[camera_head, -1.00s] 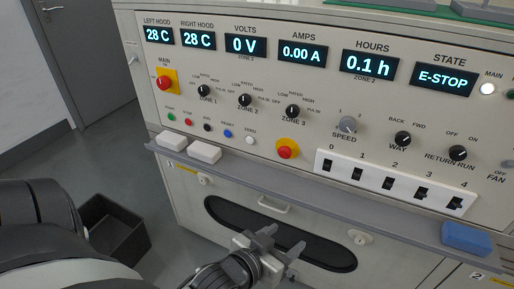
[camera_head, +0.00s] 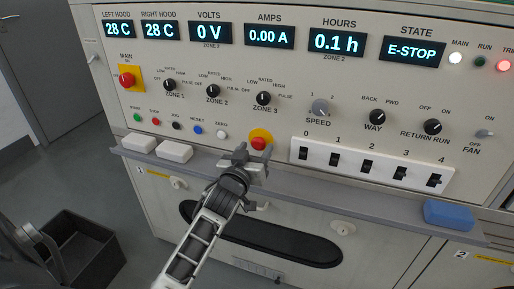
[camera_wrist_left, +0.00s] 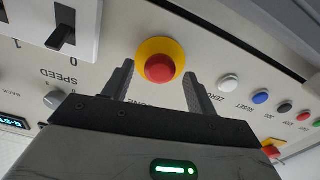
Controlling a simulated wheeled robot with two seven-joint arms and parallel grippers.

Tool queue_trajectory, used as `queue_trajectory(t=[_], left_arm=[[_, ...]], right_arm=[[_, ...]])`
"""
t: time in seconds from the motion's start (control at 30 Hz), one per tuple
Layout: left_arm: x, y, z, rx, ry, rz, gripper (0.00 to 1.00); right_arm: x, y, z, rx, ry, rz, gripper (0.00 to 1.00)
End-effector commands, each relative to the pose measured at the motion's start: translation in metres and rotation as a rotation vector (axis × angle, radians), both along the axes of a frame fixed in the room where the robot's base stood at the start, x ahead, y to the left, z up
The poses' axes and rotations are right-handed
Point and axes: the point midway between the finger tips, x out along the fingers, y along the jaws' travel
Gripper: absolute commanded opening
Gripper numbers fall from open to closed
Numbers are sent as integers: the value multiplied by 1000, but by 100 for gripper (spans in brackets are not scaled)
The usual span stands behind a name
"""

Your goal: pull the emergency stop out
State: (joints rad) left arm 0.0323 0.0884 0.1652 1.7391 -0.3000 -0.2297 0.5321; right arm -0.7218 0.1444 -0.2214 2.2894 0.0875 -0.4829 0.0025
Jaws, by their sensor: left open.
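The emergency stop is a red mushroom button (camera_head: 258,143) on a round yellow plate, low on the panel, left of the white switch strip. The STATE display (camera_head: 413,51) reads E-STOP. My left gripper (camera_head: 250,162) is open just in front of and below the button in the head view. In the left wrist view the red button (camera_wrist_left: 159,68) shows beyond and between the two open fingers (camera_wrist_left: 158,88), with a gap on each side. I cannot tell how near the fingertips are to it. My right gripper is not in view.
A grey ledge (camera_head: 295,188) runs under the panel, with two white blocks (camera_head: 174,151) at left and a blue block (camera_head: 448,213) at right. A red MAIN knob (camera_head: 127,79) on a yellow plate sits at upper left. A dark bin (camera_head: 75,250) stands on the floor.

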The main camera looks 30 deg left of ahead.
Motion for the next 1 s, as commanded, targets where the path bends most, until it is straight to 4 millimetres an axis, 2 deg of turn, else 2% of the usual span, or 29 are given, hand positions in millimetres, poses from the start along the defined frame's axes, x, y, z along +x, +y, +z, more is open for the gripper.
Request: queue_trajectory(t=[0.1, 0.2, 0.5, 0.53, 0.73, 1.0], left_arm=[[14, 3, 0, 1, -1, 0, 57], [19, 5, -1, 1, 1, 0, 57], [21, 5, 0, 0, 1, 0, 57], [21, 5, 0, 0, 1, 0, 55], [21, 5, 0, 0, 1, 0, 0], [9, 2, 2, -3, 3, -1, 0]], right_arm=[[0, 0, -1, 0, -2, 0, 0], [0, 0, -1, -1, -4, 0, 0], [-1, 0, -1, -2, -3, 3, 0], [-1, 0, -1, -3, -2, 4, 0], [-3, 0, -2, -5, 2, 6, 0], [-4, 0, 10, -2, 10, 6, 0]])
